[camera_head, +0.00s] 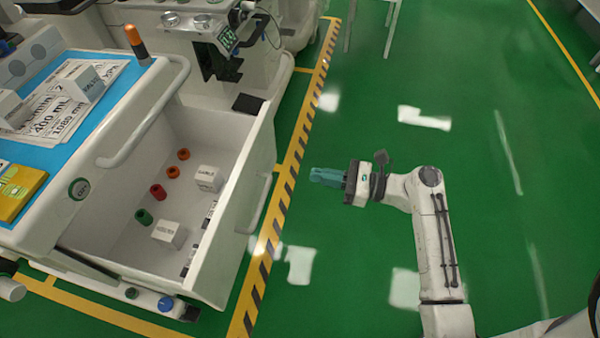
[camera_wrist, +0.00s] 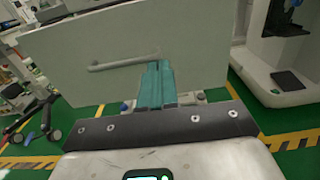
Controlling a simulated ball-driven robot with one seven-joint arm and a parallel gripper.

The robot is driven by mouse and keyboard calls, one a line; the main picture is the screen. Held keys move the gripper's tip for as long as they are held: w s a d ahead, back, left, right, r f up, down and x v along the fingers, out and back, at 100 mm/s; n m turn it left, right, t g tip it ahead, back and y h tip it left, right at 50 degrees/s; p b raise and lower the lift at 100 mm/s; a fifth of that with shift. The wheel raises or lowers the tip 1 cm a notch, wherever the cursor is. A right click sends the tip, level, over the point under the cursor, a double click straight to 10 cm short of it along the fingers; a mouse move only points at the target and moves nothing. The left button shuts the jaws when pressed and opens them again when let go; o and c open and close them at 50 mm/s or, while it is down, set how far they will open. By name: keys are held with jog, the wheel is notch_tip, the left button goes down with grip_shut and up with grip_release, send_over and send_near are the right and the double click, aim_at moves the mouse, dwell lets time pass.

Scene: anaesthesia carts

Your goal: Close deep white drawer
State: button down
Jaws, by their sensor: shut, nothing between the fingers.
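The deep white drawer (camera_head: 236,210) is pulled out from the cart at the left of the head view. Inside it lie white boxes (camera_head: 168,234) and several small red, orange and green round items (camera_head: 158,192). Its front panel faces right and carries a long handle (camera_head: 259,204). My gripper (camera_head: 318,176) is to the right of the drawer front, apart from it, with teal fingers together and empty. In the wrist view the drawer front (camera_wrist: 200,55) fills the upper middle, with its handle (camera_wrist: 110,65) left of my fingers (camera_wrist: 155,75). The fingers hide part of the panel.
The cart's blue top (camera_head: 75,100) holds boxes, labels and a yellow packet (camera_head: 18,190). A white machine (camera_head: 215,30) stands behind the drawer. Yellow-black floor tape (camera_head: 290,180) runs between the drawer and my gripper. Green floor (camera_head: 480,130) is free at the right.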

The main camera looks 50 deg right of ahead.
aim_at(256, 164)
jog(key=b+x, duration=0.1)
jog(key=x, duration=1)
jog(key=shift+w+a, duration=0.25)
jog(key=shift+w, duration=0.05)
jog(key=shift+w+a, duration=0.3)
jog(key=shift+w, duration=0.2)
jog(key=shift+w+a, duration=0.25)
jog(key=shift+w, duration=0.15)
jog(key=b+x, duration=0.2)
jog(key=x, duration=2.5)
jog(key=shift+w+a+r, duration=0.1)
jog(key=shift+w+r, duration=0.05)
jog(key=shift+r, duration=0.1)
